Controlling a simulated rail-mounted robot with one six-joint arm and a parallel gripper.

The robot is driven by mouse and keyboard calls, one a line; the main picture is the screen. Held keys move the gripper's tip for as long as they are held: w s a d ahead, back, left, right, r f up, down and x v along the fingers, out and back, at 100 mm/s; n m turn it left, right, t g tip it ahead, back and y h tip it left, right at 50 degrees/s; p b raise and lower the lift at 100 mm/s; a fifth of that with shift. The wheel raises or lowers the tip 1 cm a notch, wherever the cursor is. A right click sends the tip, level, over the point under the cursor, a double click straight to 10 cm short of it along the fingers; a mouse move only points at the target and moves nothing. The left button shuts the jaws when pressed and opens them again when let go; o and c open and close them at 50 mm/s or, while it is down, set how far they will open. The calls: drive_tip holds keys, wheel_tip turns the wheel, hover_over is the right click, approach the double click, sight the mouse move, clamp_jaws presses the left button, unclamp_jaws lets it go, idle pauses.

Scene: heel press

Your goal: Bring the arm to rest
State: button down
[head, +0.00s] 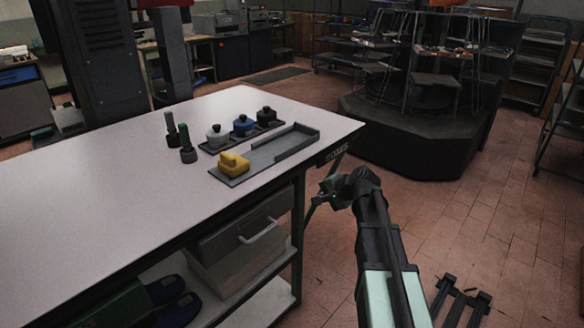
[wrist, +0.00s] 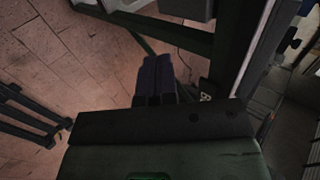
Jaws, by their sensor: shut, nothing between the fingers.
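My gripper (head: 318,203) hangs in the air just off the right end of the white-topped table, beside its edge and below the level of the top. My dark arm with pale green panels reaches up to it from the lower right. In the wrist view the dark fingers (wrist: 157,78) are together, with nothing between them. The gripper is small in the head view, and its tips are hard to make out there.
The white table (head: 110,185) carries a grey tray (head: 262,158) with a yellow block (head: 234,164), a rack of knobbed blocks (head: 243,125) and two dark green pegs (head: 187,150). A drawer (head: 245,228) sits below. Brick floor (head: 500,220) is open to the right.

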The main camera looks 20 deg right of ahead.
drive_tip(key=s+a+r+n+g+h+p, duration=0.1)
drive_tip(key=s+a+n+g+p, duration=0.3)
drive_tip(key=s, duration=0.7)
drive_tip(key=s+a+r+n+g+h+p, duration=0.1)
drive_tip(key=s+a+n+g+h+p, duration=0.2)
drive_tip(key=s+a+n, duration=0.4)
drive_tip(key=s+a+h+p, duration=0.1)
drive_tip(key=s, duration=0.3)
drive_tip(key=shift+s+a+r+g, duration=0.2)
drive_tip(key=shift+r+g, duration=0.1)
drive_tip(key=shift+g, duration=0.1)
